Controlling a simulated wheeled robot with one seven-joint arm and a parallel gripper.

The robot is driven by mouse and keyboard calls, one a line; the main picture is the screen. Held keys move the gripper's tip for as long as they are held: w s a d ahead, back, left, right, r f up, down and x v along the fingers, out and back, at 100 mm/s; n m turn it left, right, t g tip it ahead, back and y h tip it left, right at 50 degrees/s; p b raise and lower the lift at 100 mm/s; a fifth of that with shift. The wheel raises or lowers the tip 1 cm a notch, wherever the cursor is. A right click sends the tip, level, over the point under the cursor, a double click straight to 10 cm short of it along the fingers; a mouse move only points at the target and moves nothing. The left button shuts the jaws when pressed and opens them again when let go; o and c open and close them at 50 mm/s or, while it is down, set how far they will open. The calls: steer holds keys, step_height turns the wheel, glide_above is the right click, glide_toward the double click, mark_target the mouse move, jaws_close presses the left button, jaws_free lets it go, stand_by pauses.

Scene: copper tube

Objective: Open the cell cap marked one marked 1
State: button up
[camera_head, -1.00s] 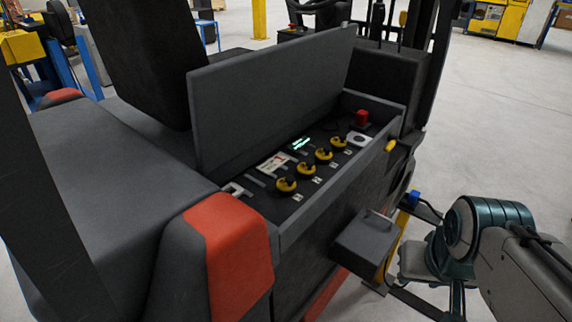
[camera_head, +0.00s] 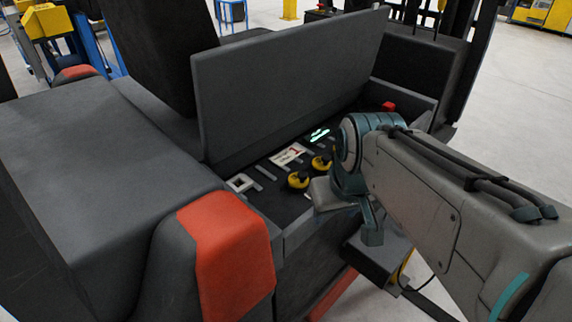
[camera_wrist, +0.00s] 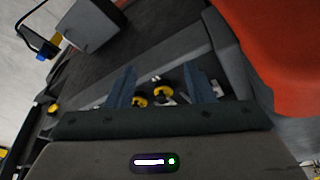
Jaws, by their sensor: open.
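Yellow cell caps with dark centres sit in a row in the open battery compartment. In the head view the nearest cap (camera_head: 298,180) and a second cap (camera_head: 321,162) show; the others are hidden behind my arm. The wrist view shows one cap (camera_wrist: 140,98) and another (camera_wrist: 163,90), low between and beyond my fingers. I cannot read which cap is marked 1. My gripper (camera_wrist: 163,78) is open and empty, its two blue-grey fingers spread apart, pointing toward the compartment. No contact with a cap shows. In the head view its fingertips are hidden.
The raised grey lid (camera_head: 285,85) stands behind the caps. A white plate with a red mark (camera_head: 288,155) lies beside them. The compartment's front wall and a grey box (camera_wrist: 92,25) on its outside are close to my arm.

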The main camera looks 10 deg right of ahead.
steer(key=w+d+n+g+y+b, duration=0.15)
steer(key=w+n+b, duration=0.4)
steer(key=w, duration=0.75)
steer(key=n+y+b, duration=0.2)
steer(key=n, duration=0.3)
glide_toward(302, 173)
steer(key=x, duration=0.8)
steer(key=shift+s+f, duration=0.1)
steer(key=shift+f, duration=0.05)
steer(key=shift+y, duration=0.25)
steer(key=c, duration=1)
steer(key=shift+p, duration=0.3)
